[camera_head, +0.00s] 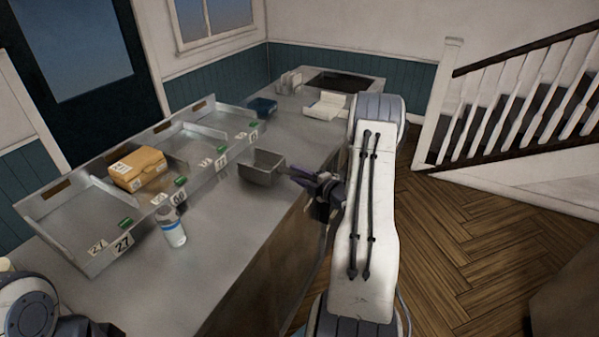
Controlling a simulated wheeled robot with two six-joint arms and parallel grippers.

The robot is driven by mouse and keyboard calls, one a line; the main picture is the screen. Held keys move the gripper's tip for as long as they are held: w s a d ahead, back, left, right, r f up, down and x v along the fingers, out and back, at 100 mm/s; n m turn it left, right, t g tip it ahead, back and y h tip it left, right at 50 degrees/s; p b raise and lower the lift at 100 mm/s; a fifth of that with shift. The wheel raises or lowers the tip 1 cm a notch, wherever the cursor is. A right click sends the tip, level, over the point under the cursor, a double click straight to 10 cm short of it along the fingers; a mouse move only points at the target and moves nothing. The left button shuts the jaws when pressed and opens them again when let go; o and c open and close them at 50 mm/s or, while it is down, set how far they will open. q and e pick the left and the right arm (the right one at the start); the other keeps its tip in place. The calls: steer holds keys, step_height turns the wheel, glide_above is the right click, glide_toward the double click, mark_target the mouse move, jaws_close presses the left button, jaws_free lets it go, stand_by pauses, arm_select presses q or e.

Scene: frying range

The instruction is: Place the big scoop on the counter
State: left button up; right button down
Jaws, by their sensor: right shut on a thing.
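The big scoop (264,168) is a grey metal scoop with a square, open-topped bowl. My right gripper (303,178) is shut on the scoop's handle, at the right of the bowl. The handle is mostly hidden by the fingers. Part of my left arm shows in the bottom left corner; its fingers are not in view.
A divided metal tray (90,262) with number tags runs along the counter's back and holds a tan box (138,168). A white-and-blue bottle (172,228) stands before it. A white open container (325,106) is at the far end. The counter's near middle is clear.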

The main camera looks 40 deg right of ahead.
steer(key=shift+f, duration=0.1)
steer(key=c, duration=0.6)
jaws_free()
